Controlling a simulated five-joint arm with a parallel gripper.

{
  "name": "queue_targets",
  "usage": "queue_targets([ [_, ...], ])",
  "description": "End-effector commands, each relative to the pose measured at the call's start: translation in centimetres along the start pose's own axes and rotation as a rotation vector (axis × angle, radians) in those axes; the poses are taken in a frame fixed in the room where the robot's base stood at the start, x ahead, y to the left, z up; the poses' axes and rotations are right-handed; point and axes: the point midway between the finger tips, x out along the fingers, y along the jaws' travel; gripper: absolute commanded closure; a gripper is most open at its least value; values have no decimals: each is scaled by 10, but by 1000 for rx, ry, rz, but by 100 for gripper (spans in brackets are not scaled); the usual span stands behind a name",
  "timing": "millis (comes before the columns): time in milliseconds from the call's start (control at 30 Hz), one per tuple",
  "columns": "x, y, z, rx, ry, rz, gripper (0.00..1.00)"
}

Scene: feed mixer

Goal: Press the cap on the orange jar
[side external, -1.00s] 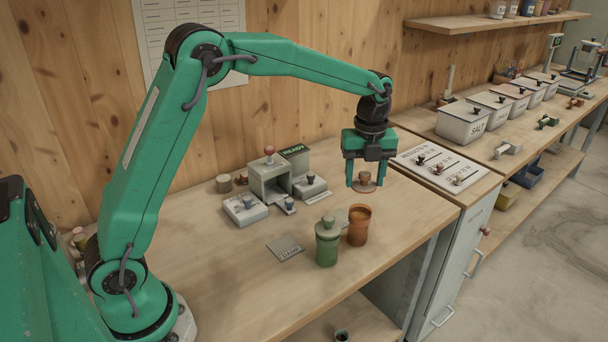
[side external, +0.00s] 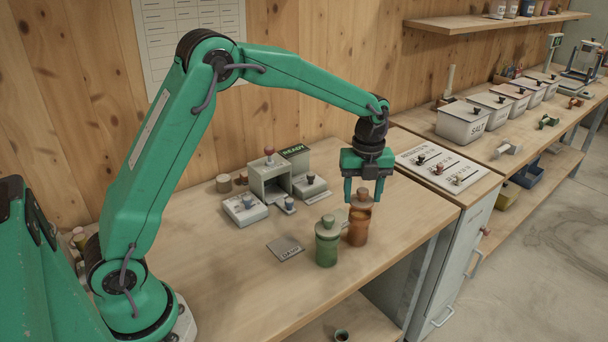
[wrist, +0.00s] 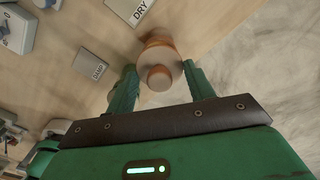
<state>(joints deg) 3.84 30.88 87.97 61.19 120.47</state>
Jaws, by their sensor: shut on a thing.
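The orange jar (side external: 357,233) stands upright on the bench, to the right of the green jar (side external: 326,248). My gripper (side external: 363,199) points down over the orange jar, one finger on each side of its top. It is shut on the brown cap (side external: 363,195), knob up. The cap is at the jar's mouth; I cannot tell whether it is fully seated. In the wrist view, the cap (wrist: 158,78) sits between the fingers, and an orange part of the jar (wrist: 158,42) shows beyond it. The green jar wears its own cap.
A DAMP tag (side external: 285,248) lies left of the jars. A grey press-like station with a READY sign (side external: 295,151) and knobbed blocks stands behind. A white board with knobs (side external: 440,166) lies right of my gripper. The front left bench is clear.

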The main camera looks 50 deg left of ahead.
Motion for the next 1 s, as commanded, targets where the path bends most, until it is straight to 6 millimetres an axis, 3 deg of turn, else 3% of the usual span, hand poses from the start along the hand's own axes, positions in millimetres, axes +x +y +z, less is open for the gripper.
queue_targets([
  [367,18,0,0,0,0,0,69],
  [1000,19,0,0,0,0,-1,69],
])
